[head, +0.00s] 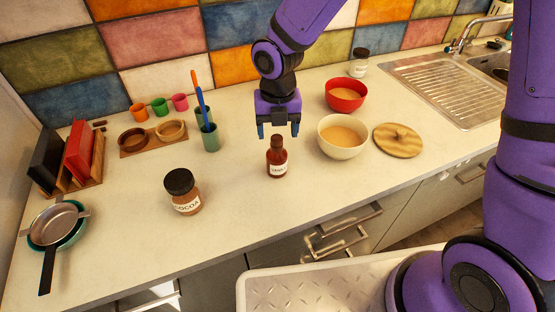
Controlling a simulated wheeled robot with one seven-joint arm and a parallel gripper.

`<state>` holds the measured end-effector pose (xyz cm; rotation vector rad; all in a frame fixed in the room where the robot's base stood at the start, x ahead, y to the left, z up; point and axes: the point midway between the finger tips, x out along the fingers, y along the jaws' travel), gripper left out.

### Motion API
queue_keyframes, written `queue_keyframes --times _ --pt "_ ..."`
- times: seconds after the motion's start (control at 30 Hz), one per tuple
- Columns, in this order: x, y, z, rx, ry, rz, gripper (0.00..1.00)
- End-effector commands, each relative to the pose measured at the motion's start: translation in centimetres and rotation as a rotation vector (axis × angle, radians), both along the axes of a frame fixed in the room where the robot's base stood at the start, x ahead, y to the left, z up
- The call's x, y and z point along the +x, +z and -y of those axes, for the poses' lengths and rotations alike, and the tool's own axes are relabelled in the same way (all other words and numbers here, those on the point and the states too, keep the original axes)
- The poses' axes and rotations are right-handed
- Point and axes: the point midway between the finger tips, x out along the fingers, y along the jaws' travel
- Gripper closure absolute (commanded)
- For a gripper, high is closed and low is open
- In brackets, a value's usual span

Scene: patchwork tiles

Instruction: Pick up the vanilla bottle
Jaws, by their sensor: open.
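The vanilla bottle (277,158) is a small dark red-brown bottle with a dark neck and a white label. It stands upright on the counter in the middle of the head view. The label text is too small to read surely. My gripper (278,133) points down with its two fingers apart, at or just behind the bottle's top in the picture. Nothing is held between the fingers. I cannot tell from this one view how far the fingers are from the bottle in depth.
A cocoa jar (183,192) stands to the left. A cream bowl (342,137), a red bowl (345,95) and a wooden lid (398,141) lie to the right. Green cups (210,138) stand behind left. The counter (236,212) is clear in front of the bottle.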

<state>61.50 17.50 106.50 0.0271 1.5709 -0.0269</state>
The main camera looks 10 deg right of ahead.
Motion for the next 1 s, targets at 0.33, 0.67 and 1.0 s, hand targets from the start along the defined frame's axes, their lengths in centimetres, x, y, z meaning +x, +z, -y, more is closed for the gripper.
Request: queue_keyframes --times 0.33,0.67,1.0 --pt "-0.2 -4.2 -0.2 -0.001 0.0 -0.003 0.31" --pt "-0.1 -5.1 -0.1 0.0 -0.001 0.0 0.31" --pt "-0.1 -5.1 -0.1 0.0 -0.001 0.0 1.0"
